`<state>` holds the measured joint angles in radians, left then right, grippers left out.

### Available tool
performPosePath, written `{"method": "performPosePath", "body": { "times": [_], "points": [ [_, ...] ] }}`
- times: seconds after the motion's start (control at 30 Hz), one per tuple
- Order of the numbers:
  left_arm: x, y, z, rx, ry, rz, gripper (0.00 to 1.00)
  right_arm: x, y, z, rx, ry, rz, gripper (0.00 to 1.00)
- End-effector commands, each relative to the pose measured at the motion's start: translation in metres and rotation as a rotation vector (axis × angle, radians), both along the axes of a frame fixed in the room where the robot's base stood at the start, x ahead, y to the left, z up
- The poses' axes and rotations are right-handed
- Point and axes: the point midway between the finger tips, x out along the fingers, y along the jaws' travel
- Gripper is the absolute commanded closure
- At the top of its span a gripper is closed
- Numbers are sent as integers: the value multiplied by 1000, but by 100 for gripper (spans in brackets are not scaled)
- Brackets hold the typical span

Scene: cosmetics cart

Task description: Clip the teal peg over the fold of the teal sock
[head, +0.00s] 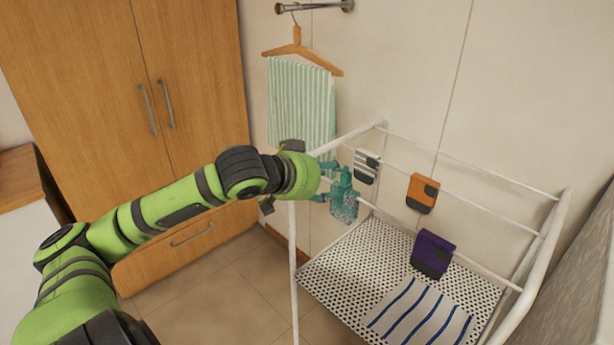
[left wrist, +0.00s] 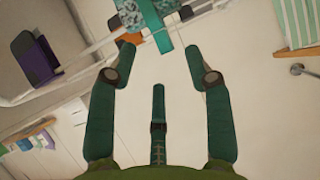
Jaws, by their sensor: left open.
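The teal sock (head: 344,208), mottled lighter, hangs folded over the left end of the white rack's rail. It also shows at the top of the left wrist view (left wrist: 133,18). The plain teal peg (head: 346,177) is at the sock's top fold. In the left wrist view the peg (left wrist: 153,18) lies across the middle of the sock, with patterned cloth on both sides. How deeply it grips the fold cannot be told. My left gripper (head: 325,181) is open, just left of the sock. Its fingers (left wrist: 159,62) are apart, and the peg lies beyond their tips. My right gripper is not in view.
A grey striped sock (head: 367,166), an orange sock (head: 422,193) and a purple sock (head: 433,254) hang on the rack (head: 293,260). A striped cloth (head: 420,312) lies on its dotted shelf. A striped towel (head: 301,105) hangs behind my gripper. Wooden cupboards stand left.

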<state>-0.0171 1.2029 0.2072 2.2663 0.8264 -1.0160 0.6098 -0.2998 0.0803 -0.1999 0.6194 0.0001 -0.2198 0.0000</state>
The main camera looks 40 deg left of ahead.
Motion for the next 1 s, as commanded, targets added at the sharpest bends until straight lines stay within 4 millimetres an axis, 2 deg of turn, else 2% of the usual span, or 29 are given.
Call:
{"method": "performPosePath", "body": {
  "times": [0.53, 0.73, 1.0],
  "points": [
    [-58, 4, 32, 0, -1, -1, 49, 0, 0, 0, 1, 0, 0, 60],
    [-65, 4, 35, 3, 1, -1, 49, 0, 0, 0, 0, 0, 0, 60],
    [-62, 10, 30, -9, 4, 12, 49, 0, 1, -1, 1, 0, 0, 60]
  ]
}}
